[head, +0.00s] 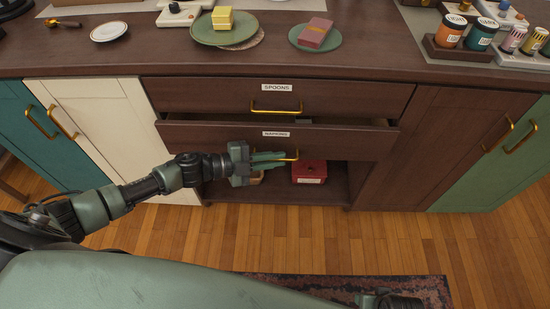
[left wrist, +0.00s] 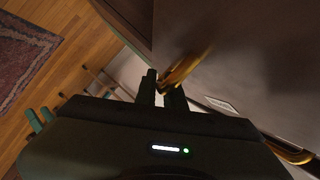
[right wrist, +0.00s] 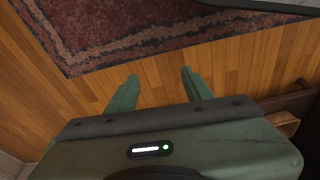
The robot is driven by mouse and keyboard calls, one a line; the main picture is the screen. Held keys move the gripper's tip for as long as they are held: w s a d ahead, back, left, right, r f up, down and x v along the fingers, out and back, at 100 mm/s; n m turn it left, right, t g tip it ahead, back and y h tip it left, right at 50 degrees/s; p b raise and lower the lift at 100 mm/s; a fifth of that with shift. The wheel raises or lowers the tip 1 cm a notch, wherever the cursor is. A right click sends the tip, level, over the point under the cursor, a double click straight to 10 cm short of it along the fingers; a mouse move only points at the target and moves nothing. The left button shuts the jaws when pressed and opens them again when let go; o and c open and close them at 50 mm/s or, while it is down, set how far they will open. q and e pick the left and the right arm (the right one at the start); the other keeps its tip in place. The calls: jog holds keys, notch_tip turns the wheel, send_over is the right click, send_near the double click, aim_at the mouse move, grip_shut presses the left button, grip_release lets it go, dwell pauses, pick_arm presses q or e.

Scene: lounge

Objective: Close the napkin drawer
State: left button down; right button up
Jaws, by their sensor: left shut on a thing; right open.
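The napkin drawer (head: 340,141), a dark wood front with a "NAPKINS" label (head: 276,134), stands partly open below the spoons drawer (head: 350,98). A dark gap shows above its front edge. My left gripper (head: 270,157) is shut on its brass handle (head: 291,157); the handle also shows at the fingers in the left wrist view (left wrist: 187,68). The gripper hides part of the handle. My right gripper (right wrist: 160,76) is open and empty above the floor, away from the drawer.
Below the drawer, an open shelf holds a red box (head: 309,172) and a tan item (head: 256,178) partly behind my gripper. Plates, jars and other things stand on the countertop (head: 120,62). A patterned rug (head: 330,287) lies in front; the wooden floor between is clear.

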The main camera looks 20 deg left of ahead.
aim_at(266, 148)
pick_arm(q)
jog(key=w, duration=0.2)
jog(key=w+a+b, duration=0.1)
jog(key=shift+w+f, duration=0.1)
jog(key=shift+w, duration=0.3)
jog(key=shift+a, duration=0.15)
jog(key=c, duration=1.8)
grip_release()
jog(key=shift+w, duration=0.1)
pick_arm(e)
jog(key=r, duration=0.3)
jog(key=shift+w+r, duration=0.3)
jog(key=shift+r, duration=0.05)
